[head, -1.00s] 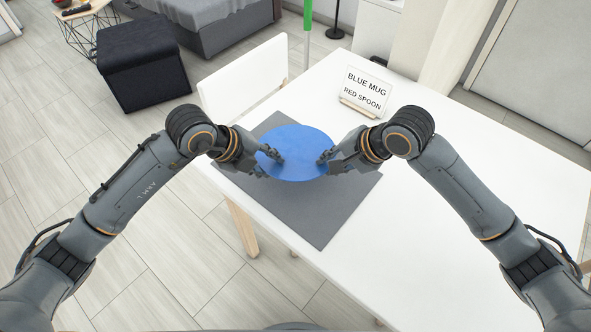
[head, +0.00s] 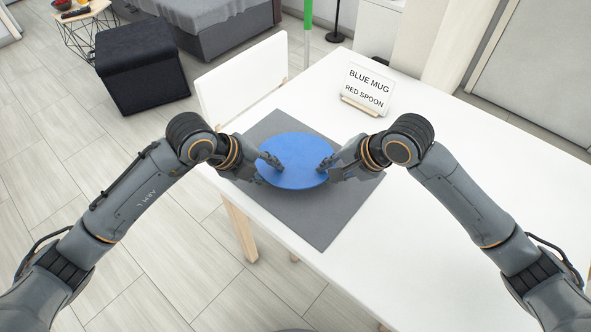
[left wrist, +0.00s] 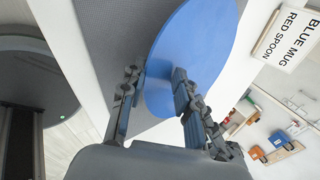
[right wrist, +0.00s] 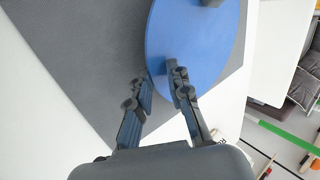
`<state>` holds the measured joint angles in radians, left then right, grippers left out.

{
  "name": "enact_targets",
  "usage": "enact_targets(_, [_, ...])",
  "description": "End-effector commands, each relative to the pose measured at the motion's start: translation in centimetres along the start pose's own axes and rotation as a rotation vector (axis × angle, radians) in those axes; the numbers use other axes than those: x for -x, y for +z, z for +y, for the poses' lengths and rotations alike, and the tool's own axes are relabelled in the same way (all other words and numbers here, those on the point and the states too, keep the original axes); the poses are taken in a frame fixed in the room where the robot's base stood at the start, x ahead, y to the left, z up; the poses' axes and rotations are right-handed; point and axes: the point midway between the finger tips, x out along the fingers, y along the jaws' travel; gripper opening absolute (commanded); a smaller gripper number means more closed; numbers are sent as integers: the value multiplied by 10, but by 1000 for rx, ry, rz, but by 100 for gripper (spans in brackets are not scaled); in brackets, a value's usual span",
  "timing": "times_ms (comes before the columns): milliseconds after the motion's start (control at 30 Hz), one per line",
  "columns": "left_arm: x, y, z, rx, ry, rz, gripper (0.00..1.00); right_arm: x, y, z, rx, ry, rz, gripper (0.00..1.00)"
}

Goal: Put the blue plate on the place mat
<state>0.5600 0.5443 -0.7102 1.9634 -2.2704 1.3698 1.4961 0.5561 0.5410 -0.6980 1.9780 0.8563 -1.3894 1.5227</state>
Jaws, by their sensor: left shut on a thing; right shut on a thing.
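The blue plate (head: 292,158) is over the grey place mat (head: 320,225) on the white table in the head view. My left gripper (head: 268,167) is shut on its left edge, and my right gripper (head: 328,168) is shut on its right edge. The plate also shows between the fingers in the left wrist view (left wrist: 195,45) and in the right wrist view (right wrist: 200,40). The plate looks tilted, and I cannot tell whether it touches the mat. The mat's middle is hidden under it.
A sign (head: 367,88) reading "BLUE MUG, RED SPOON" stands behind the plate on the white table (head: 450,200). A white chair (head: 243,80) stands at the table's far left side. The table's right part is clear. A black ottoman (head: 143,65) is on the floor.

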Motion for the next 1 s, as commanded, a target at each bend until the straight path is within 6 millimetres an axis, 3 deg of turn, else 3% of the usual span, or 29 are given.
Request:
enact_targets(67, [-8,-7,1,-8,-9,16,0,-6,6,-2,9,-18,-13,0])
enact_targets(100, [-8,-7,1,-8,-8,16,33,-6,6,-2,9,-17,-13,20])
enact_targets(200, [-6,-6,0,-7,-7,13,54,-4,5,-2,7,-15,-11,41])
enact_targets(633, [5,-1,1,-3,-5,2,54,-4,2,1,2,-7,-3,41])
enact_targets(1000, [79,-1,2,-5,-5,2,54,-4,1,2,1,-5,-2,41])
